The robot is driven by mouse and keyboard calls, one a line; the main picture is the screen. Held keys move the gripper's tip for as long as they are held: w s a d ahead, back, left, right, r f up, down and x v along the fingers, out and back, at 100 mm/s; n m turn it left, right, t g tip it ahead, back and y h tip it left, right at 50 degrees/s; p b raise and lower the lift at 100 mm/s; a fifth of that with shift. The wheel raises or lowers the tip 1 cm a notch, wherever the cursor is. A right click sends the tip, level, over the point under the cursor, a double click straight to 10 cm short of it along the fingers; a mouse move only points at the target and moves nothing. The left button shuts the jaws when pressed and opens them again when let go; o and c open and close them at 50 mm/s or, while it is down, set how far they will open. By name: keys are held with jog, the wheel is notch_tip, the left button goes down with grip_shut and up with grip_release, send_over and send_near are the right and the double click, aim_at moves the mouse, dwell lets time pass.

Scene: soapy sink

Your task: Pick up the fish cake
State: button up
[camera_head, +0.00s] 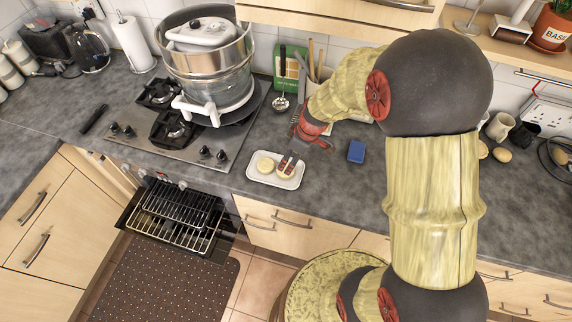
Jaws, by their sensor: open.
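A white rectangular tray (254,174) lies on the grey worktop to the right of the hob. Two round pale cakes, which look like fish cakes, sit on it. The left fish cake (265,164) is in full view. The right fish cake (284,174) is partly hidden by my gripper's fingers. My gripper (287,164) is open and reaches down from the upper right, its fingers at the right fish cake. I cannot tell whether the fingers touch it.
A blue block-like item (356,152) lies right of the tray. A steel steamer pot (210,65) stands on the gas hob (185,135) at the left. A ladle (281,103), a green box (290,62) and utensils stand behind my gripper. The oven below is open with racks (180,212) showing.

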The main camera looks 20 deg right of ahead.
jog(key=shift+x, duration=1.05)
jog(key=shift+s+b+x, duration=0.2)
jog(key=shift+b+x, duration=0.15)
jog(key=shift+x, duration=2.35)
jog(key=shift+d, duration=0.1)
jog(key=shift+c, duration=0.3)
jog(key=c, duration=0.9)
